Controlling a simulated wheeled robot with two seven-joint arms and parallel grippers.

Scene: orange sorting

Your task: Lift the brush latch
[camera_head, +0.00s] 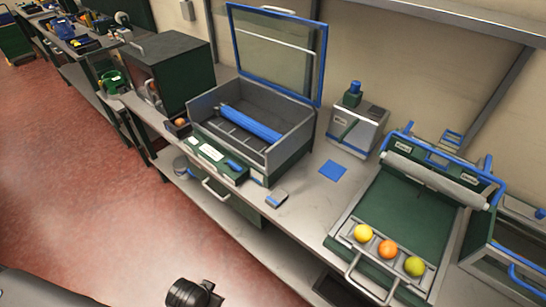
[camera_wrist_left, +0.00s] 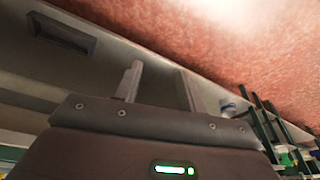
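An open-lidded grey and green box (camera_head: 205,112) stands on the bench in the head view, with a long blue roller-like brush (camera_head: 250,124) inside. A small blue piece (camera_head: 236,165) sits on its green front panel; I cannot tell whether this is the brush latch. To the right, a green sloping machine (camera_head: 405,210) has a pale roller (camera_head: 435,180) with blue end pieces. My left gripper (camera_wrist_left: 158,72) shows in the left wrist view with its two fingers apart and nothing between them. It is away from the box. My right gripper is not in view.
Yellow (camera_head: 363,233), orange (camera_head: 388,249) and yellow-green (camera_head: 414,266) fruits lie in the sloping machine's front tray. A grey device (camera_head: 357,130), a blue square (camera_head: 333,171) and a small blue-grey block (camera_head: 277,198) are on the bench. Red floor (camera_head: 110,210) is open at left.

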